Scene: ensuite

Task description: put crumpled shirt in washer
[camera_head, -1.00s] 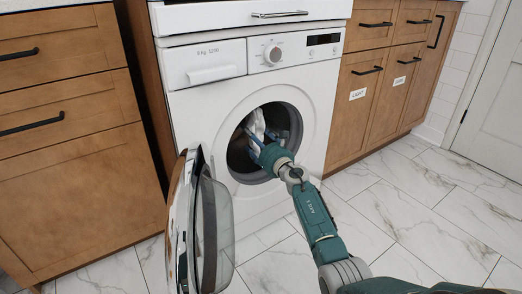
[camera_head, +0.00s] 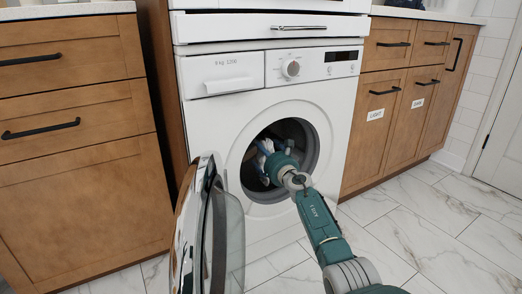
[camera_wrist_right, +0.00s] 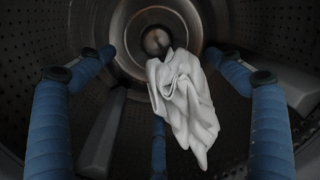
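The white front-loading washer (camera_head: 225,122) stands between wooden cabinets, with its round door (camera_head: 226,225) swung open to the left. My right gripper (camera_head: 264,160) reaches through the opening into the dark drum. In the right wrist view its blue fingers (camera_wrist_right: 158,110) are spread wide apart. The crumpled whitish shirt (camera_wrist_right: 183,100) is inside the metal drum, ahead of and between the fingers, with no finger visibly closed on it. Whether it touches the drum wall is unclear. In the head view the shirt is hard to make out behind the gripper. My left gripper is not in view.
The open door stands close to the left of my right arm. Wooden drawers (camera_head: 70,150) are at left, and cabinets (camera_head: 400,110) with "LIGHT" and another label at right. The marble-tiled floor (camera_head: 440,225) at right is clear.

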